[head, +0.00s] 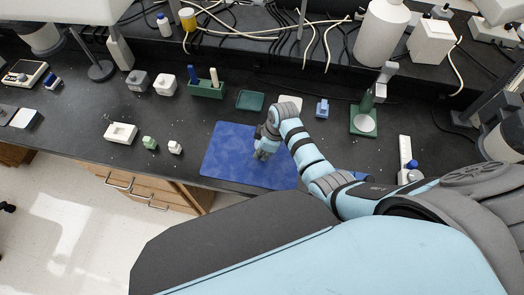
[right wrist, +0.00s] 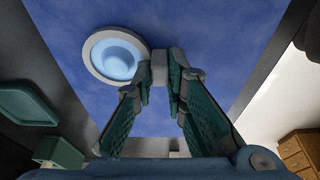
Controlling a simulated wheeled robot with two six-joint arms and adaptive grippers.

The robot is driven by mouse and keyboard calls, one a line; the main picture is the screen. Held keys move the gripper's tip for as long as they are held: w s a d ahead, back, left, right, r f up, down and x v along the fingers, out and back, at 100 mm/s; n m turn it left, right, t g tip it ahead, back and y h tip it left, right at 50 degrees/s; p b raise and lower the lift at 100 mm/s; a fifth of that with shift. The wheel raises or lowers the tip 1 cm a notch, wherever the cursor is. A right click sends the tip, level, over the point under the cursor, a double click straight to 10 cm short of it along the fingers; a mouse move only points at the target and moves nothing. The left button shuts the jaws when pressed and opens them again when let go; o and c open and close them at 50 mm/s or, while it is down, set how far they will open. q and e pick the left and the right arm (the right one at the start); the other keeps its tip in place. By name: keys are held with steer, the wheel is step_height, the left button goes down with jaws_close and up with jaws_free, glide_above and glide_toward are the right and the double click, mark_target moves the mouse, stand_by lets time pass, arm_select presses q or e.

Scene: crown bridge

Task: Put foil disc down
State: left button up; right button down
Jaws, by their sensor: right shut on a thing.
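My right gripper (head: 262,154) is over the blue mat (head: 225,150) on the dark bench, pointing down. In the right wrist view the gripper (right wrist: 164,72) is shut, with a small grey piece between its fingertips. A round disc (right wrist: 96,70) with a grey rim and pale blue middle shows beside the fingertips, against the mat (right wrist: 220,60). The grey piece meets or overlaps the disc's rim. I take this disc for the foil disc. Whether it touches the mat is unclear. The head view does not show the disc clearly. My left gripper is not in view.
A green tray (head: 250,100) and a green rack (head: 207,89) stand behind the mat. A white block with a hollow (head: 121,133) and small pieces lie to the left. A green stand (head: 363,122) is at the right. The mat's left part is clear.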

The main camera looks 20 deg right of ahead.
steer(key=c, duration=2.1)
jaws_free()
steer(key=shift+f, duration=0.1)
steer(key=o, duration=0.5)
steer(key=p+v, duration=0.3)
steer(key=v, duration=0.9)
steer(key=shift+p, duration=0.3)
steer(key=shift+w, duration=0.1)
